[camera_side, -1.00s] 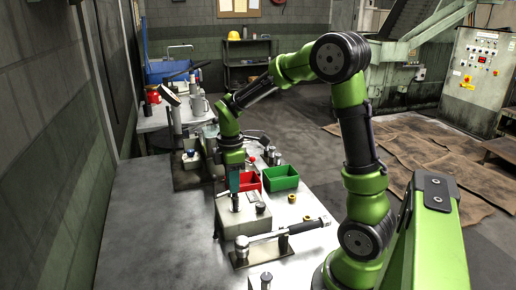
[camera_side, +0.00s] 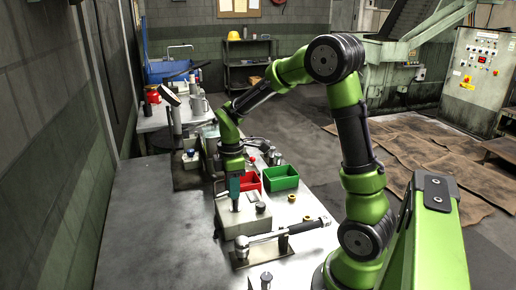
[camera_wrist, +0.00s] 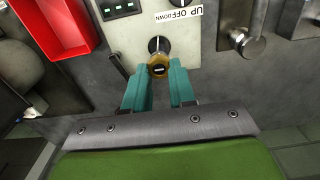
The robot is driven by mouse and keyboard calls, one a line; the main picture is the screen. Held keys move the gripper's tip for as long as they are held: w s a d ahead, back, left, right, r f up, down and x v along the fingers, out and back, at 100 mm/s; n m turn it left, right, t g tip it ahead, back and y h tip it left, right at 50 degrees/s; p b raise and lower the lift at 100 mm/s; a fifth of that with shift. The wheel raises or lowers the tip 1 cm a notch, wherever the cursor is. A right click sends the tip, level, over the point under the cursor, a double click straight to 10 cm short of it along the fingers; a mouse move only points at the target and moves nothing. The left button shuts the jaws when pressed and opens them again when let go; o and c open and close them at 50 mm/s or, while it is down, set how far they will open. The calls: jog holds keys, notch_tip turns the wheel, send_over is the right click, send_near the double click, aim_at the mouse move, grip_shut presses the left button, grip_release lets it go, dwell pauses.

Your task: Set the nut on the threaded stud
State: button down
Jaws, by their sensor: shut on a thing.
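My gripper (camera_wrist: 161,73) has two teal fingers, closed on the sides of a brass-coloured nut (camera_wrist: 159,65) in the wrist view. A dark spot shows in the middle of the nut. Just beyond it is a dark round part with a light pointer (camera_wrist: 157,44) on a pale plate. I cannot tell whether the nut is around the threaded stud or above it; the stud is not clearly seen. In the side view my gripper (camera_side: 234,195) points down over a grey-green box (camera_side: 243,222), and its tips are too small to read.
A red bin (camera_side: 249,181) and a green bin (camera_side: 281,178) stand behind the box. A dark cylinder (camera_side: 261,207) stands on the box's right side. Two brass nuts (camera_side: 306,219) lie on the table at right.

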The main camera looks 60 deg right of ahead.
jog(key=c, duration=0.9)
grip_release()
jog(key=shift+o, duration=0.2)
notch_tip(320, 180, up, 17)
jog(key=s+a+f+m+t+y, duration=0.1)
jog(key=s+a+m+t, duration=0.2)
jog(key=s+a+m, duration=0.3)
jog(key=s+a+f+m+t+y, duration=0.1)
jog(key=s+a+f+m+t, duration=0.1)
jog(key=s+a+m+t, duration=0.2)
jog(key=s+a+m, duration=0.1)
jog(key=a+m, duration=0.2)
jog(key=a, duration=0.1)
jog(key=shift+s+f, duration=0.25)
jog(key=shift+s, duration=0.1)
